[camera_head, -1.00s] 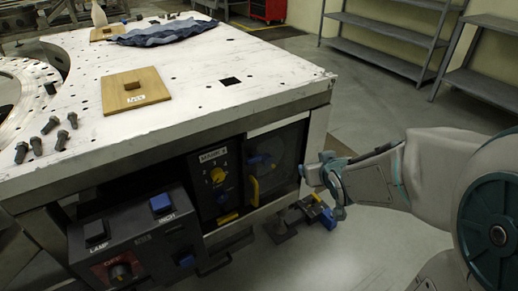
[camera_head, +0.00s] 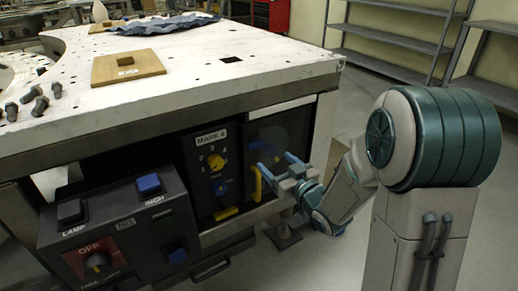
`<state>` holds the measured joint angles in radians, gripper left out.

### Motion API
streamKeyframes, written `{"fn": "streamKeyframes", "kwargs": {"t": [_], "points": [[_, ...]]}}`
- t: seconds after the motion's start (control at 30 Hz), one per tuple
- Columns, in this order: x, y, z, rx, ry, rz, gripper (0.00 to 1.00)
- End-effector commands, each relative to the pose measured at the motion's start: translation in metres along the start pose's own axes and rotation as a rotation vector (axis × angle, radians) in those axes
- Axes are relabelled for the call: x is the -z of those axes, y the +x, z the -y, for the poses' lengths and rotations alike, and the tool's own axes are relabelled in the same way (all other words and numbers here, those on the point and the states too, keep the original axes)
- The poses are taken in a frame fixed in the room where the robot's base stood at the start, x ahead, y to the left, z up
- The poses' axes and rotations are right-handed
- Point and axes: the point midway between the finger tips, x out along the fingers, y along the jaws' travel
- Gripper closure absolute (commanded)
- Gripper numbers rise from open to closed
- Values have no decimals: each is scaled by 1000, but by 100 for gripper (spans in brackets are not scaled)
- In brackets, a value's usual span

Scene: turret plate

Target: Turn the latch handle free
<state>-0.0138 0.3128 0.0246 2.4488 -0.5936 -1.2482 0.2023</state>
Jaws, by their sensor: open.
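The latch handle is most likely the yellow upright bar (camera_head: 257,186) at the lower left edge of a dark panel (camera_head: 288,130) under the table top. My gripper (camera_head: 276,169) is in front of this panel, just right of the yellow bar, with its blue-grey fingers apart and pointing left toward it. Nothing shows between the fingers. Whether a finger touches the bar cannot be told from this view. The gripper covers the lower part of the panel.
A black control box (camera_head: 118,235) with LAMP and INCH buttons juts out further left. The white table top (camera_head: 190,85) overhangs above.

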Motion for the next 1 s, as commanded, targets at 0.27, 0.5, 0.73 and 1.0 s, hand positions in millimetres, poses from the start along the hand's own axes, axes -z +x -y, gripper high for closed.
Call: {"fn": "streamKeyframes", "kwargs": {"t": [0.27, 0.5, 0.73, 1.0], "points": [[-2, 61, 0, 0, -1, 0, 27], [-1, 94, 0, -2, 0, 1, 27], [-1, 104, 0, -2, 0, 2, 27], [0, 104, -1, -3, 0, 2, 41]]}}
